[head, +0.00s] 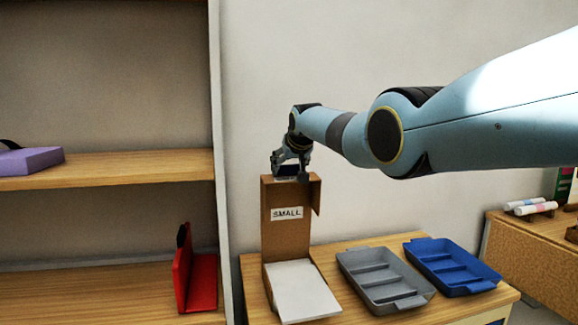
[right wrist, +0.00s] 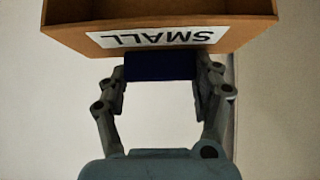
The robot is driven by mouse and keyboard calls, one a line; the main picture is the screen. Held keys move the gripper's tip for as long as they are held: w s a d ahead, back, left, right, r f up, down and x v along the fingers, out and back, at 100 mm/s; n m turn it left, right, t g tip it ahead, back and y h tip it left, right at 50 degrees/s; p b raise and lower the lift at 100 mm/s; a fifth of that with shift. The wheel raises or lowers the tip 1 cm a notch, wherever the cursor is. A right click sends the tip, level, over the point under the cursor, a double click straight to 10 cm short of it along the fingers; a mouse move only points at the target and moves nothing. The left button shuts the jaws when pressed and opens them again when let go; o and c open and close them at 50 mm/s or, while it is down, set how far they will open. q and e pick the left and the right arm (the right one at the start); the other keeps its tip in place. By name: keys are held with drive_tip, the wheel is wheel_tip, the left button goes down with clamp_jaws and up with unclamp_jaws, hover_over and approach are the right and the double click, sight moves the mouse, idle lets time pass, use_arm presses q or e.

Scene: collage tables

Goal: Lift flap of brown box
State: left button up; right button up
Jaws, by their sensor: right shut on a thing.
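The brown box (head: 273,285) sits at the left end of the wooden table. Its tall brown flap (head: 285,235) stands upright, with a white "SMALL" label (head: 287,213) and a short side wall at the right. My right gripper (head: 290,174) is at the flap's top edge, shut on a dark blue tab (right wrist: 160,66) there. In the right wrist view the flap (right wrist: 240,38) and its upside-down label (right wrist: 155,37) are just beyond the fingers. A white slab (head: 302,292) lies in front of the flap and hides most of the box's lower part. My left gripper is out of view.
A grey divided tray (head: 346,268) and a blue divided tray (head: 486,283) stand on the table right of the box. A shelf at the left holds a purple object (head: 28,161) and a red object (head: 204,280). A second table (head: 530,252) is at the right.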

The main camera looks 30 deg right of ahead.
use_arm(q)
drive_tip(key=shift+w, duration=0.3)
use_arm(e)
drive_tip(key=shift+w+d, duration=0.1)
drive_tip(key=shift+w, duration=0.2)
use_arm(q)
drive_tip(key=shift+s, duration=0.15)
use_arm(e)
drive_tip(key=o, duration=1.7)
drive_tip(key=shift+w+d+f, duration=0.1)
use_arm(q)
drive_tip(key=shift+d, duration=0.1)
use_arm(e)
drive_tip(key=shift+s+r, duration=0.3)
drive_tip(key=shift+r, duration=0.05)
drive_tip(key=v, duration=1.1)
drive_tip(key=shift+a, duration=0.2)
